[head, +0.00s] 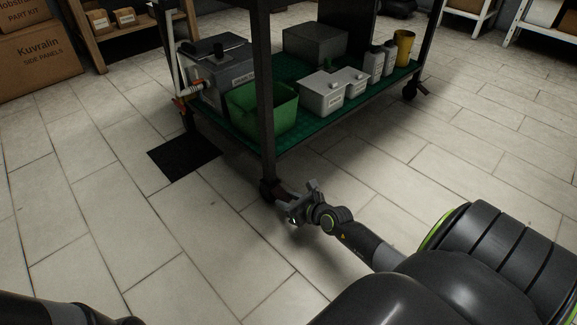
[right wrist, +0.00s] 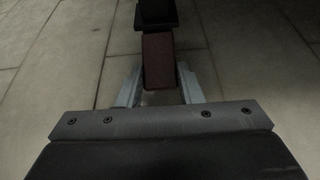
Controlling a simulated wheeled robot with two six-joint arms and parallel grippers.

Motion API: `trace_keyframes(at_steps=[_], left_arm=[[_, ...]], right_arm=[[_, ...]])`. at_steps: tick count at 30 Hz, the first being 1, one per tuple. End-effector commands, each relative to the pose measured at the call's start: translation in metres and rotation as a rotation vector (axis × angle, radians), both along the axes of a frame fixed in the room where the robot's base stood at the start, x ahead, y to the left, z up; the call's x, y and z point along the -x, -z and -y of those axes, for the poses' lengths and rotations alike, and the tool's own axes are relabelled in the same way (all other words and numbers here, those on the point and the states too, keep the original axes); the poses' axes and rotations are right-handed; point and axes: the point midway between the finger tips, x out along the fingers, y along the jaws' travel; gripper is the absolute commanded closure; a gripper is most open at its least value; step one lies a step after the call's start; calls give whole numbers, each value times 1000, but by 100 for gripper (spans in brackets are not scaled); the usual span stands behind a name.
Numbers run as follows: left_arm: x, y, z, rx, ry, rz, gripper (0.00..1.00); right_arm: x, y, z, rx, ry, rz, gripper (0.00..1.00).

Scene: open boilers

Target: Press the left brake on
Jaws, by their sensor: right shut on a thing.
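The dark wheeled cart's near leg (head: 264,110) ends in a caster (head: 268,189) on the tiled floor. In the right wrist view, a dark reddish brake pedal (right wrist: 158,58) sticks out from a black part (right wrist: 156,14) towards me. My right gripper (head: 295,200) is low, just right of the caster. Its fingers (right wrist: 160,76) lie on both sides of the pedal and are shut on it. The gripper hides most of the pedal in the head view. Whether the pedal is pressed down cannot be told. My left gripper is out of view.
The cart's green lower shelf (head: 300,134) holds a green bin (head: 262,108), grey boxes and bottles. Another caster (head: 410,90) with a pedal stands at the right. A black floor mat (head: 184,156) lies left of the near leg. The floor in front is clear.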

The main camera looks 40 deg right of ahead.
Motion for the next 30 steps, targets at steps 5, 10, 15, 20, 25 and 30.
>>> trace_keyframes(at_steps=[5,10,15,20,25,30], left_arm=[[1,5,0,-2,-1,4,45],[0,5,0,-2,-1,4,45],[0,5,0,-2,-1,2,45],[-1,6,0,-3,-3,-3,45],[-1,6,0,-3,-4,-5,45],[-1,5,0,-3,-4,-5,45]], right_arm=[[-1,1,0,-2,0,20,90],[-1,0,0,-2,0,23,90],[-1,0,0,0,1,23,90],[-1,1,0,-1,0,22,50],[-1,1,0,-1,0,21,45],[1,0,0,-1,0,20,45]])
